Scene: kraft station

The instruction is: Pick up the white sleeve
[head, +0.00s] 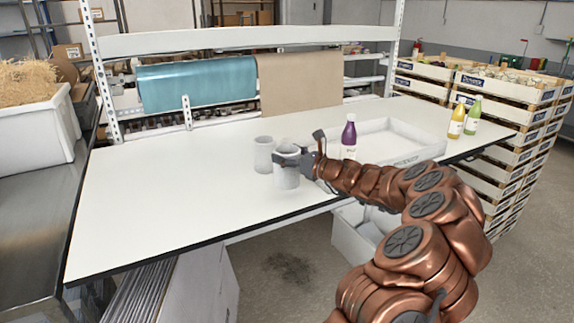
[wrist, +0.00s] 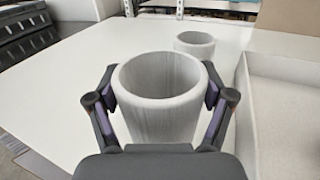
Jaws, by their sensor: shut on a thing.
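The white sleeve (wrist: 160,105) is an open-topped, light grey-white cylinder, upright between my gripper's fingers in the wrist view. In the head view the sleeve (head: 287,176) is partly covered by my gripper (head: 289,158). My gripper (wrist: 160,95) is shut on it, with one finger pad pressed on each side. I cannot tell whether its base touches the table. A second similar white cylinder (head: 263,155) stands just behind and to the left in the head view; it also shows at the upper right of the wrist view (wrist: 194,47).
The white table (head: 150,205) is clear to the left. A shallow white tray (head: 405,150) lies to the right, with a purple bottle (head: 349,138) by its left side. A yellow bottle (head: 457,121) and a green bottle (head: 473,117) stand at the right end. Wooden crates (head: 525,130) are stacked beyond.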

